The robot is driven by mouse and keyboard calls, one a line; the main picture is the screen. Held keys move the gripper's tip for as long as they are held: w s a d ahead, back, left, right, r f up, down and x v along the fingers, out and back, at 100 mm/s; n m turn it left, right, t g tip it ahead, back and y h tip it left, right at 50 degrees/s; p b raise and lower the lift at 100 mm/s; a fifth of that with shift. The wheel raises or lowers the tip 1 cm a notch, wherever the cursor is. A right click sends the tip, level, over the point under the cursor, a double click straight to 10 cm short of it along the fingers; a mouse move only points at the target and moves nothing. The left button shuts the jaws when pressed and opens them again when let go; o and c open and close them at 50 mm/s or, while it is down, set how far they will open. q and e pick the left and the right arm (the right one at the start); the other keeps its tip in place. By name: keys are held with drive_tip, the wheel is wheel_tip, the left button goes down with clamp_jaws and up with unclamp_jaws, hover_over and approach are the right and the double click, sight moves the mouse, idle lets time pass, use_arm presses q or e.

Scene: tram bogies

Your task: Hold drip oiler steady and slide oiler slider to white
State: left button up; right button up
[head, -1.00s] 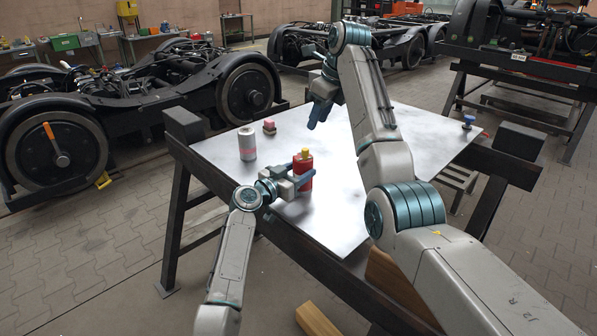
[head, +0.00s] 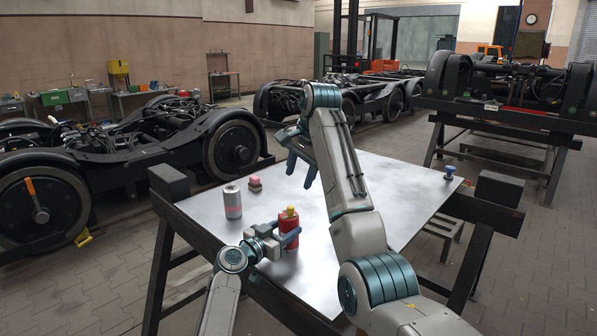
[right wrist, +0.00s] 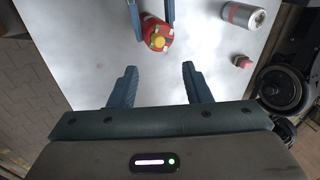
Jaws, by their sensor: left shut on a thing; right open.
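The drip oiler (head: 289,236), a red bottle with a yellow top, stands upright on the metal tabletop (head: 385,185) near its front edge. My left gripper (head: 288,238) is shut around its body from the left. The right wrist view shows the oiler (right wrist: 152,28) from above, between the left gripper's blue fingers. My right gripper (head: 301,170) is open and empty, above the table beyond the oiler. In the right wrist view its fingertips (right wrist: 158,72) are apart, with the oiler ahead of them. I cannot make out the slider or its setting.
A grey-white can with a red band (head: 232,203) stands left of the oiler. A small pink-topped object (head: 255,184) is behind it. A blue knob-like object (head: 449,171) is at the table's far right. Bogies (head: 180,145) stand behind. The table's right half looks clear.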

sight(291, 207)
drive_tip(key=w+f+n, duration=0.1)
drive_tip(key=f+n, duration=0.2)
drive_tip(key=n, duration=0.1)
drive_tip(key=w+a+f+n, duration=0.1)
drive_tip(key=f+n, duration=0.3)
drive_tip(key=w+a+f+n, duration=0.1)
drive_tip(key=f+n, duration=0.2)
drive_tip(key=n, duration=0.1)
drive_tip(key=shift+a+f+n+t+h, duration=0.1)
drive_tip(key=shift+f+n+t+h, duration=0.05)
drive_tip(key=shift+n+t+h, duration=0.2)
drive_tip(key=shift+c, duration=0.4)
clamp_jaws()
